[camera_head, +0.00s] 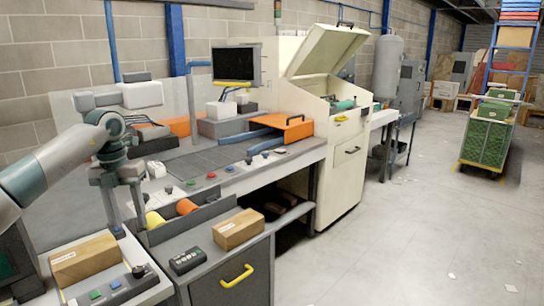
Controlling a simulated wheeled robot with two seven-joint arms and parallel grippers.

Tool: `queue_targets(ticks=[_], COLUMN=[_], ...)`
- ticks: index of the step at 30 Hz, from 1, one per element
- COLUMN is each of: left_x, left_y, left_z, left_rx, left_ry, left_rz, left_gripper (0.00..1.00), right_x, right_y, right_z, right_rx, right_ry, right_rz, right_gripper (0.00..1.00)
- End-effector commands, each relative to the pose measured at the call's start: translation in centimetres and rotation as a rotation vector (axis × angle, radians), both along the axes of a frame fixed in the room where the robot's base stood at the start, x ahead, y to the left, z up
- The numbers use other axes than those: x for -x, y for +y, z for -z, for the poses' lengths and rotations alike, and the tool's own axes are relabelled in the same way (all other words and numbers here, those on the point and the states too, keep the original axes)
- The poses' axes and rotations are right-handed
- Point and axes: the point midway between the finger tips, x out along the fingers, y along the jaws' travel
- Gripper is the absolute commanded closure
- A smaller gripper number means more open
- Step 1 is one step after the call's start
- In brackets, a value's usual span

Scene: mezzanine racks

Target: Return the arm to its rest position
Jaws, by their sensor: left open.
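My left arm (50,172) comes in from the left and bends at a joint over the workbench. My left gripper (128,226) hangs from it, pointing down, with its two fingers apart and nothing visible between them. It is above the front edge of the bench, between a cardboard box (86,260) at lower left and orange and yellow rollers (187,207) to its right. I cannot tell whether the fingertips touch anything. My right gripper is not in view.
A second cardboard box (238,229) and a black keypad (188,260) lie on the grey cabinet (232,279). The bench (240,176) carries buttons, a monitor (236,64) and orange covers. A cream machine (340,170) has its lid raised. Open floor (430,235) lies to the right, with a green cart (487,137).

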Motion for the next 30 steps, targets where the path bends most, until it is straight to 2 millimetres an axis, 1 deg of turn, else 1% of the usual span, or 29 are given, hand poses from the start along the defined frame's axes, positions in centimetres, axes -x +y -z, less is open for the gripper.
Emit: queue_targets(ticks=[1,2,5,8,9,11,12,14,15,18,21,24,26,27,29,30], left_x=[-0.1,-0.3,-0.8,-1.1,-1.2,-1.2,-1.2,-1.2,-1.1,-0.9,-0.8,-0.8,-0.9,-0.9,-1.0,-0.9], left_y=[-1.0,-1.7,-4.9,-9.2,-11.1,-14.2,-16.2,-19.0,-20.8,-24.7,-27.9,-30.2,-31.2,-31.7,-32.1,-32.2], left_z=[1.0,1.7,4.3,7.6,9.0,11.0,12.2,13.9,15.0,17.2,19.4,21.6,23.1,24.1,25.7,27.0], left_rx=[0.028,0.05,0.149,0.292,0.359,0.468,0.542,0.651,0.724,0.901,1.069,1.222,1.305,1.355,1.423,1.462], left_ry=[0.006,0.008,0.014,0.021,0.025,0.028,0.03,0.031,0.033,0.034,0.033,0.031,0.028,0.025,0.022,0.02], left_rz=[0.012,0.02,0.056,0.088,0.096,0.101,0.099,0.086,0.072,0.015,-0.074,-0.192,-0.277,-0.339,-0.439,-0.509], left_gripper=[0.55,0.55,0.55,0.55,0.55,0.55,0.55,0.55,0.55,0.55,0.55,0.55,0.55,0.55,0.55,0.55], right_x=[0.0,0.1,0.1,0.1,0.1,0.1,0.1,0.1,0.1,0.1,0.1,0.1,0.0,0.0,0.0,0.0], right_y=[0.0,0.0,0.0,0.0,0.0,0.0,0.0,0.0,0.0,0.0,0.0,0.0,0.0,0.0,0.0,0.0], right_z=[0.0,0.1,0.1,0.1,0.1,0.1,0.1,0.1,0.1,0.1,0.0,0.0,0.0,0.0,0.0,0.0], right_rx=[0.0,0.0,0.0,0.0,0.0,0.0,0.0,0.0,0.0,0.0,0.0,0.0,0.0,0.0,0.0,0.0], right_ry=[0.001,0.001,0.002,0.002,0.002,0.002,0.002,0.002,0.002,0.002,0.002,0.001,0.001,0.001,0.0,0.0], right_rz=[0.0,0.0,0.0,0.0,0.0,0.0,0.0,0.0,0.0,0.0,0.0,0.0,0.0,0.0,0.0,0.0], right_gripper=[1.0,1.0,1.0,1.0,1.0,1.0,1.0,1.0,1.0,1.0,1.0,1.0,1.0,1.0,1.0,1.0])
